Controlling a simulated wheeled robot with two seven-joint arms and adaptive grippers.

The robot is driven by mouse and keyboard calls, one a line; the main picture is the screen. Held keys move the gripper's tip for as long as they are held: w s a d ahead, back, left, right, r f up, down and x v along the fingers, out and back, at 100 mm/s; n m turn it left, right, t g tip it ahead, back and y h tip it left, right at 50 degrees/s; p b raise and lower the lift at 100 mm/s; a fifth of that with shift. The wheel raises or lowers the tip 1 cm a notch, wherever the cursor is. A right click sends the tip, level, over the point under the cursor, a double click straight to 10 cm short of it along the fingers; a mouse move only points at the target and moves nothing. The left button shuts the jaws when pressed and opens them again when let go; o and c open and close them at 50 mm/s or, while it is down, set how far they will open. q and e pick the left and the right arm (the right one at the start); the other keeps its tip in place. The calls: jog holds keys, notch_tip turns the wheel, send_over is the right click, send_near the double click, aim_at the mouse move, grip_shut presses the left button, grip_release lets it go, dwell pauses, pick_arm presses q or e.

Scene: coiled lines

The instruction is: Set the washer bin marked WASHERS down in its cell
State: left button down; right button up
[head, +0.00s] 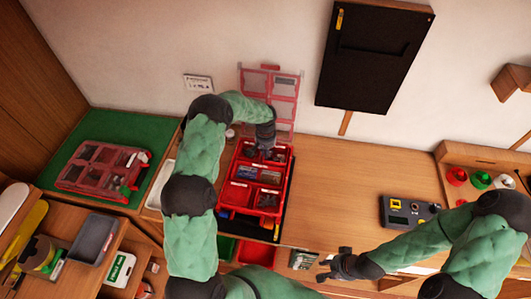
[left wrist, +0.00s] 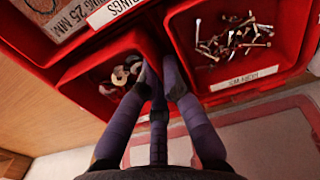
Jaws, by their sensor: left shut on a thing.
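The red washer bin (left wrist: 98,82) has several curved metal pieces in it, silver and copper, in the left wrist view. My left gripper (left wrist: 162,72) is shut on its wall, on the side facing the bin of screws. In the head view my left gripper (head: 267,152) is at the back of the open red case (head: 226,200), and the arm and gripper hide much of the bin. No WASHERS label can be read. I cannot tell whether the bin is fully seated or slightly raised. My right gripper (head: 336,266) looks open and empty near the bench's front edge.
A bin of screws (left wrist: 290,62) stands beside the washer bin. The case's clear red lid (head: 285,88) stands open against the wall. A closed red case (head: 75,178) lies on a green mat (head: 130,125) at left.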

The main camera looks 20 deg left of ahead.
pick_arm(q)
jog(key=shift+f+b, duration=0.45)
jog(key=shift+f, duration=0.1)
jog(key=c, duration=1.3)
grip_release()
jog(key=shift+c, duration=0.2)
notch_tip(320, 180, up, 12)
jog(key=shift+w+d, duration=0.1)
